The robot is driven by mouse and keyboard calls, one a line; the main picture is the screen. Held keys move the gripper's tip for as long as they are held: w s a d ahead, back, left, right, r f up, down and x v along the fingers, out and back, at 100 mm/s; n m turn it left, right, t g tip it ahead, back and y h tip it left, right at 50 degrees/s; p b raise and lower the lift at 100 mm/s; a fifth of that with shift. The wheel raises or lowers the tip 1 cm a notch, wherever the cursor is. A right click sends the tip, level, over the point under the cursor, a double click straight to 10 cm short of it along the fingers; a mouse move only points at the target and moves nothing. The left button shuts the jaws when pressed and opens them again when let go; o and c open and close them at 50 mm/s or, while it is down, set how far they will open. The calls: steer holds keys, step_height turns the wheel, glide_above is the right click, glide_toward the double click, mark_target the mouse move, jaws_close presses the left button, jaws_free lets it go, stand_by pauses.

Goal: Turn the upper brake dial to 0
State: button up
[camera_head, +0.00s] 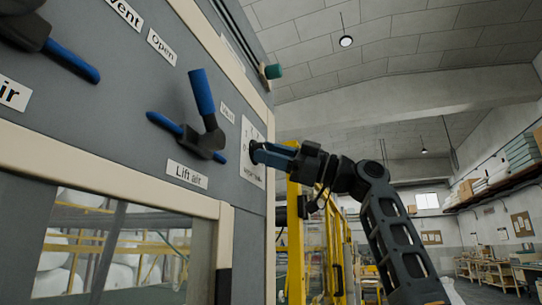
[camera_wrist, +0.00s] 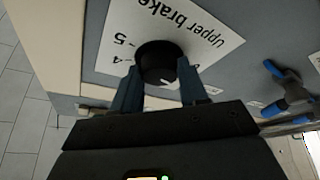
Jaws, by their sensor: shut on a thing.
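The upper brake dial (camera_wrist: 158,62) is a round black knob on a white label plate (camera_wrist: 205,28) reading "Upper brake", with the figures 4 and 5 showing beside it. In the wrist view my gripper (camera_wrist: 160,85) has its two blue fingers on either side of the dial, shut on it. In the head view my gripper (camera_head: 262,152) reaches from the right to the same plate (camera_head: 247,172) at the panel's right edge. The dial's pointer and the 0 mark cannot be made out; the fingers and the dial cover part of the scale.
A green knob (camera_head: 273,71) stands at the panel's upper edge. A yellow frame (camera_head: 294,240) is below my arm. Open room lies to the right.

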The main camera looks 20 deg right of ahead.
steer(key=n+g+p, duration=0.1)
steer(key=n, duration=0.2)
steer(key=n+g, duration=0.2)
steer(key=n, duration=0.1)
steer(key=shift+w+d+r+p, duration=0.1)
steer(key=shift+r+p, duration=0.05)
steer(key=shift+p, duration=0.25)
steer(key=shift+n, duration=0.4)
steer(key=o, duration=1)
steer(key=shift+o, duration=0.2)
steer(key=b+v, duration=0.1)
steer(key=v, duration=0.6)
steer(key=shift+d, duration=0.4)
